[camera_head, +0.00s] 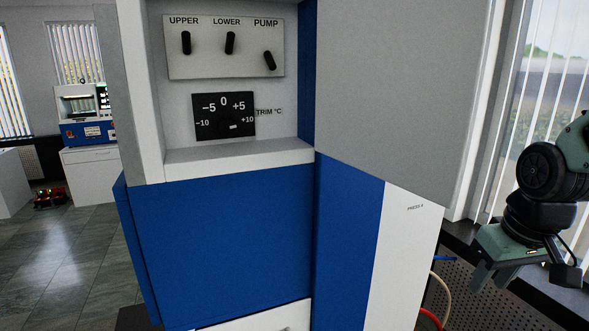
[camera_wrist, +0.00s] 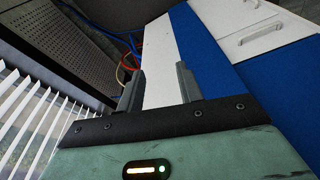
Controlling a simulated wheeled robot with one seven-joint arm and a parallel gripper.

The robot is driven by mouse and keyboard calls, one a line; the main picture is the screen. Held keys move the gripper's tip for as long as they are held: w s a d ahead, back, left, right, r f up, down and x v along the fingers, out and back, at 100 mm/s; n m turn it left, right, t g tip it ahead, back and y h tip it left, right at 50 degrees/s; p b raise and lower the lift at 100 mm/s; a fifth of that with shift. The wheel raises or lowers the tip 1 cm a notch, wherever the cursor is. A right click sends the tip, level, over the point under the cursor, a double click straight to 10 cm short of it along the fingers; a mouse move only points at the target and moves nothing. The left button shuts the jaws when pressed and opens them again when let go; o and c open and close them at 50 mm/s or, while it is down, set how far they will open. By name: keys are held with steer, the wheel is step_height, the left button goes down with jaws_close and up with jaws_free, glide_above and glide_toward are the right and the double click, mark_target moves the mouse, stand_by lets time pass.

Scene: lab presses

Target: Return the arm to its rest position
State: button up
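My arm shows at the right edge of the head view, bent, with my gripper (camera_head: 484,277) hanging low in front of the window side. In the wrist view my gripper (camera_wrist: 159,84) has its two fingers apart, with nothing between them. Behind the fingers are the white and blue side of the press and the floor. The press (camera_head: 220,240) stands to the left of my gripper in the head view, and the two are apart. The upper arm links are cut off by the picture edge.
The press has a panel (camera_head: 224,50) with UPPER, LOWER and PUMP switches, and a TRIM dial (camera_head: 224,116) below. A perforated dark radiator (camera_head: 478,301) and coloured hoses (camera_head: 430,318) are near my gripper.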

steer(key=s+a+f+n+g+b, duration=0.1)
steer(key=s+a+f+n+b, duration=0.2)
steer(key=s+a+f+b, duration=0.5)
steer(key=s+a+f+n+g+b, duration=0.1)
steer(key=s+a+f+n+b, duration=0.2)
steer(key=s+a+f+b, duration=0.5)
step_height(320, 180, down, 7)
steer(key=a+b, duration=0.2)
steer(key=b, duration=0.3)
steer(key=shift+s+r+n, duration=0.2)
steer(key=shift+s+n, duration=0.1)
steer(key=shift+a, duration=0.25)
